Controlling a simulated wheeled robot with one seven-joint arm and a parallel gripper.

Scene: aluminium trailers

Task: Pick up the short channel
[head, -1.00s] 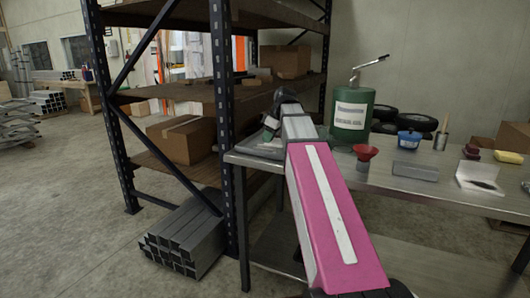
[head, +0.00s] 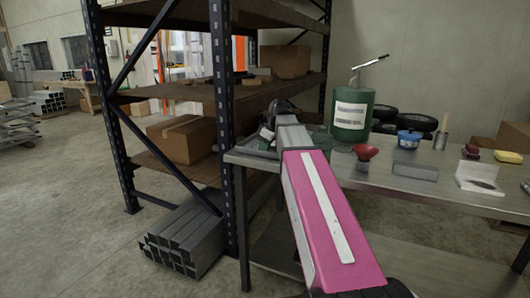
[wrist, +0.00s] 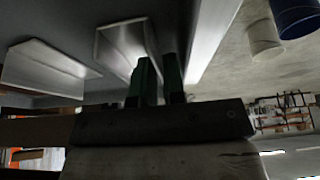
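In the wrist view, a short grey metal channel (wrist: 122,42) with a raised side lies on the dark tabletop. My gripper (wrist: 159,74) has two green fingers with a narrow gap between them, so it looks open. The fingertips are at the near right end of the channel, by its raised side. I cannot tell whether they touch it. A second bent metal piece (wrist: 45,68) lies to the left. In the head view, my gripper (head: 267,137) is low over the left end of the metal table (head: 330,172). The channel there is largely hidden by my arm.
A dark shelf rack (head: 222,110) stands close to the left of the table. Square tubes (head: 185,240) lie on the floor.

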